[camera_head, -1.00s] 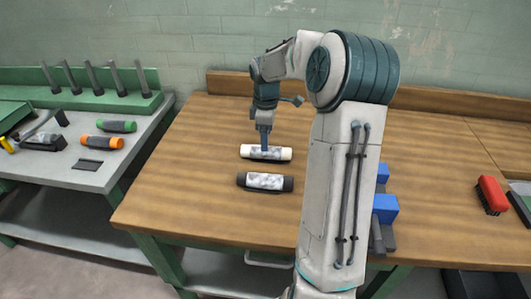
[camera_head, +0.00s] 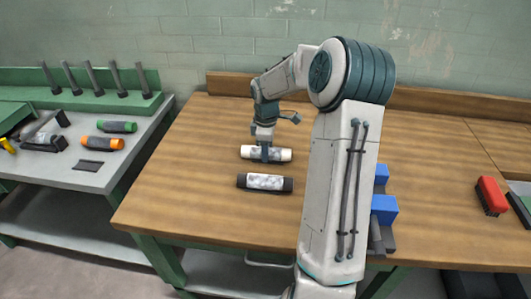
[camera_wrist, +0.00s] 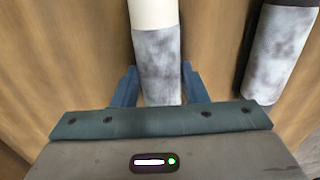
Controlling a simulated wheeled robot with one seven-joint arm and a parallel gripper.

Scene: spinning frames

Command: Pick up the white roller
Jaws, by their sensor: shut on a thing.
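The white roller (camera_head: 281,154) lies on the wooden table, with white ends and a mottled grey middle. In the wrist view the white roller (camera_wrist: 157,55) runs between my two blue fingers. My gripper (camera_head: 265,154) reaches down over its middle and is shut on it. In the wrist view my gripper (camera_wrist: 160,85) has one finger on each side of the mottled part. The roller appears to be still at table height; its lower end is hidden behind the gripper body.
A black-ended roller (camera_head: 265,182) lies just in front, parallel; it also shows in the wrist view (camera_wrist: 275,50). Blue-topped objects (camera_head: 384,208) and a red brush (camera_head: 491,195) are to the right. A side bench (camera_head: 60,174) holds green and orange rollers. The table's left part is clear.

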